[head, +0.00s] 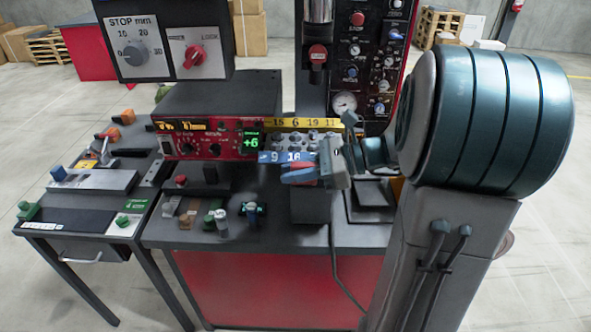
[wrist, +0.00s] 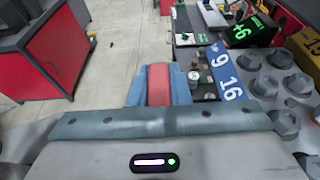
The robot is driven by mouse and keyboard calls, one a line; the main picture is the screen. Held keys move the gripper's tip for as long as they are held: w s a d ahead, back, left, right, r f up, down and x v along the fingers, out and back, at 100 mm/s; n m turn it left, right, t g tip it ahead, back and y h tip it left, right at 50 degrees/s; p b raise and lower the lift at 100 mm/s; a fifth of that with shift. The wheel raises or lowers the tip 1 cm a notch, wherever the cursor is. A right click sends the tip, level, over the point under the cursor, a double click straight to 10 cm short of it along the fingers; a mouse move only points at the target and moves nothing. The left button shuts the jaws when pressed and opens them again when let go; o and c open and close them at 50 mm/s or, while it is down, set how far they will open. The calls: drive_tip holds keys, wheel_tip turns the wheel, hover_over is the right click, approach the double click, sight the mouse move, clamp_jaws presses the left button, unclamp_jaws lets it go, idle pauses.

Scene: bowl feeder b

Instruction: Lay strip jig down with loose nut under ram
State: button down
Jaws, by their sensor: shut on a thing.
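My gripper (head: 290,176) is at the middle of the bench, in front of the blue label strip marked 9 16. In the wrist view its blue fingers (wrist: 160,92) are shut on a red piece (wrist: 158,84). Most of that piece is hidden, so I cannot tell whether it belongs to the strip jig. Several grey hex-headed pieces (head: 313,136) stand between the blue and yellow label strips, and show large in the wrist view (wrist: 285,122). I cannot make out a loose nut. An upright cylinder with a red part (head: 317,54), perhaps the ram, hangs behind; the spot beneath it is largely hidden.
A red display box reading +6 (head: 205,138) stands left of my gripper. Small coloured fixtures (head: 220,218) line the bench front. A side table (head: 70,220) at left holds plates and knobs. A gauge panel (head: 372,60) rises behind. A control box (head: 165,40) hangs at upper left.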

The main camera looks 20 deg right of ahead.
drive_tip(key=c, duration=1.3)
unclamp_jaws()
drive_tip(key=shift+f, duration=0.1)
drive_tip(key=b+v, duration=0.1)
drive_tip(key=v, duration=1.3)
